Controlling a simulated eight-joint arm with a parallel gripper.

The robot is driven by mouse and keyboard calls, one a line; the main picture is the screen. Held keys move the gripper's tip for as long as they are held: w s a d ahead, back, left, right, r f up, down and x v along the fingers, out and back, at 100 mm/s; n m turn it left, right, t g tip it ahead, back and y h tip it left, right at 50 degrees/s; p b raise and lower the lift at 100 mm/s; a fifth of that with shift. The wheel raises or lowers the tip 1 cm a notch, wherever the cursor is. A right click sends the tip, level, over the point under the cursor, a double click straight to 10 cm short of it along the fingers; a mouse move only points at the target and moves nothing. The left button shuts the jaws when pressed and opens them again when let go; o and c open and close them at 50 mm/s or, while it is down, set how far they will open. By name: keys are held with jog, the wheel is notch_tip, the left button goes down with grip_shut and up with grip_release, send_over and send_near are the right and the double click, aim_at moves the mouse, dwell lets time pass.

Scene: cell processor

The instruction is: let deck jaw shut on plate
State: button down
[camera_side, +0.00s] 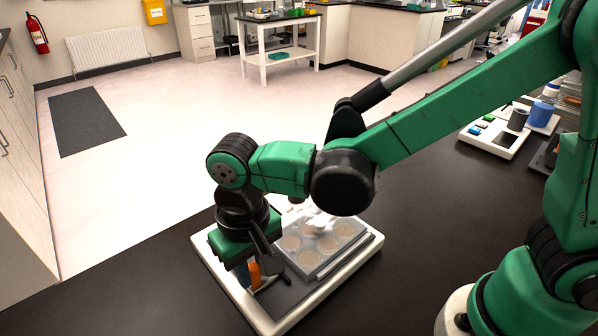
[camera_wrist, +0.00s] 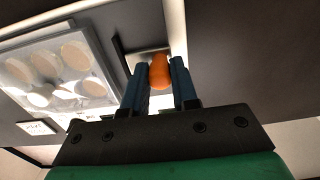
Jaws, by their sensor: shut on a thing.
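The plate (camera_side: 308,259), a clear multiwell plate with pale round wells, lies flat on the deck (camera_side: 368,249), a white-rimmed unit with a dark top. The plate also shows at the left in the wrist view (camera_wrist: 18,68). My gripper (camera_side: 253,274) is at the deck's left front, beside the plate. Its blue fingers are shut on an orange knob (camera_wrist: 160,72), which also shows in the side view (camera_side: 255,276). A metal piece shows behind the knob in the wrist view. My wrist hides part of the deck, and I cannot tell whether the deck jaw touches the plate.
The deck stands on a dark bench near its edge, with the pale floor beyond. At the right of the bench are a white device (camera_side: 494,137) with coloured buttons and a blue container (camera_side: 541,113). The bench right of the deck is clear.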

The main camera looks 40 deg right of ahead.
jog(key=shift+d, duration=0.75)
jog(key=c, duration=0.7)
grip_release()
jog(key=shift+r, duration=0.1)
jog(key=shift+r, duration=2.9)
